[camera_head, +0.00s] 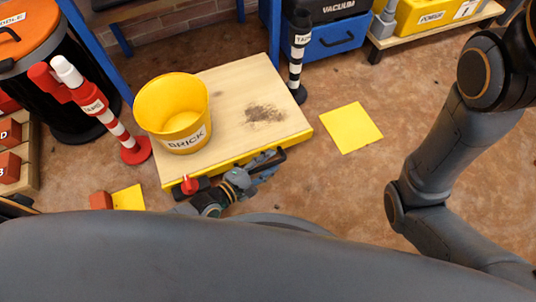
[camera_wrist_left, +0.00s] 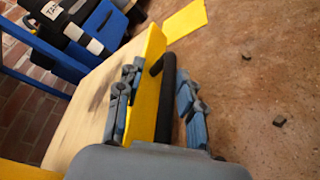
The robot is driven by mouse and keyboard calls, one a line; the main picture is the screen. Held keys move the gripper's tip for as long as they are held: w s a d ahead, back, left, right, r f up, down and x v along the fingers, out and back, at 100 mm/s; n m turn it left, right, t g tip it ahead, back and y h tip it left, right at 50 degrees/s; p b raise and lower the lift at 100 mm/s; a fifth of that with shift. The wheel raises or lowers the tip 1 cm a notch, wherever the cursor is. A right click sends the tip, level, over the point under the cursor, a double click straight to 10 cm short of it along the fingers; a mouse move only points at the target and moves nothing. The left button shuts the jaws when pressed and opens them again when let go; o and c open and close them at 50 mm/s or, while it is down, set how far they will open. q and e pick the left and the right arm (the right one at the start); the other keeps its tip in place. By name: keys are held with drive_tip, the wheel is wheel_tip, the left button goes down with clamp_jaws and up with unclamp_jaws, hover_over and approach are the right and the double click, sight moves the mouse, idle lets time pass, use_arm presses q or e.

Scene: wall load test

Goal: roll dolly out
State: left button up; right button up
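The dolly (camera_head: 235,95) is a low wooden platform with a yellow front edge and a dark stain on top. A yellow bucket labelled BRICK (camera_head: 175,115) stands on its left part. A black bar handle (camera_head: 272,163) sticks out from the front edge; it also shows in the wrist view (camera_wrist_left: 167,95). My left gripper (camera_head: 268,167) is at this handle. In the wrist view its fingers (camera_wrist_left: 158,105) are spread, with the handle and yellow edge between them and a gap to the right finger. A red knob (camera_head: 190,185) sits on the front edge's left part. My right gripper is out of view.
A red-and-white post (camera_head: 108,118) stands left of the dolly, a black-and-white post (camera_head: 298,60) at its back right corner. A yellow floor square (camera_head: 351,127) lies to the right. A loose brick (camera_head: 101,201) lies by another yellow square (camera_head: 129,198). Floor at right is mostly clear.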

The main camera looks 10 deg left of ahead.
use_arm(q)
wheel_tip(320, 180, up, 9)
drive_tip(key=shift+f, duration=0.1)
idle(0.7)
